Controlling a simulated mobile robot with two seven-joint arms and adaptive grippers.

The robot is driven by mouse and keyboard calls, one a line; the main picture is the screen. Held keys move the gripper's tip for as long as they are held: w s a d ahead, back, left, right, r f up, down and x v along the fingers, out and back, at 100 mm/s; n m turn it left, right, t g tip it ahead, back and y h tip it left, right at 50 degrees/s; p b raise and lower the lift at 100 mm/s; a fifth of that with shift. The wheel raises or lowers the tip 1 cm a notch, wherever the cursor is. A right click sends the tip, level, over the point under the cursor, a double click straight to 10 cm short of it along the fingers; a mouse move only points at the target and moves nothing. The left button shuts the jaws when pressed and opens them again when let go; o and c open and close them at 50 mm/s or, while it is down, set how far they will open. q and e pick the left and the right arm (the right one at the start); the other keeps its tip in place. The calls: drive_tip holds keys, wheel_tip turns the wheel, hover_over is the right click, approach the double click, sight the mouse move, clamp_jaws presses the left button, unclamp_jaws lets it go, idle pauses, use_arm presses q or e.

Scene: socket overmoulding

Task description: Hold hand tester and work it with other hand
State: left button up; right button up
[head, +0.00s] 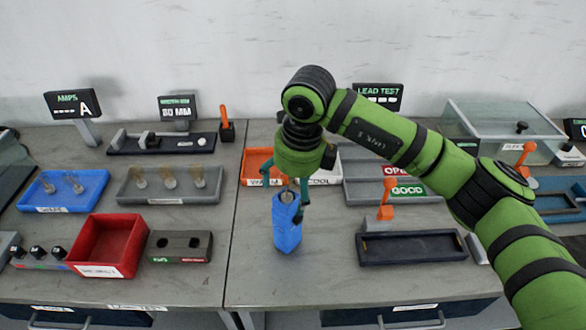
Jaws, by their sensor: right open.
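A blue block-shaped device (287,229), which looks like the hand tester, stands near the front middle of the table with a grey round part on its top. My right gripper (286,205) comes down over it from above, with its teal fingers open on either side of its upper part. I cannot tell whether the fingers touch it. My left gripper is not in view.
A red bin (108,244) and a grey two-hole block (180,245) are to the left. The table front around the device is clear.

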sight(290, 199)
drive_tip(key=f, duration=0.1)
drive_tip(key=f+p, duration=0.1)
drive_tip(key=f, duration=0.1)
drive_tip(key=shift+a+f, duration=0.2)
drive_tip(key=shift+f, duration=0.05)
drive_tip(key=shift+w+a+f, duration=0.1)
drive_tip(key=shift+w+f, duration=0.15)
drive_tip(key=shift+f, duration=0.45)
drive_tip(key=c, duration=1.5)
drive_tip(key=o, duration=0.8)
drive_tip(key=c, duration=0.5)
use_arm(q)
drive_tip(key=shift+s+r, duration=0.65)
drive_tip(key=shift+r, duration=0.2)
use_arm(e)
drive_tip(key=shift+c, duration=0.2)
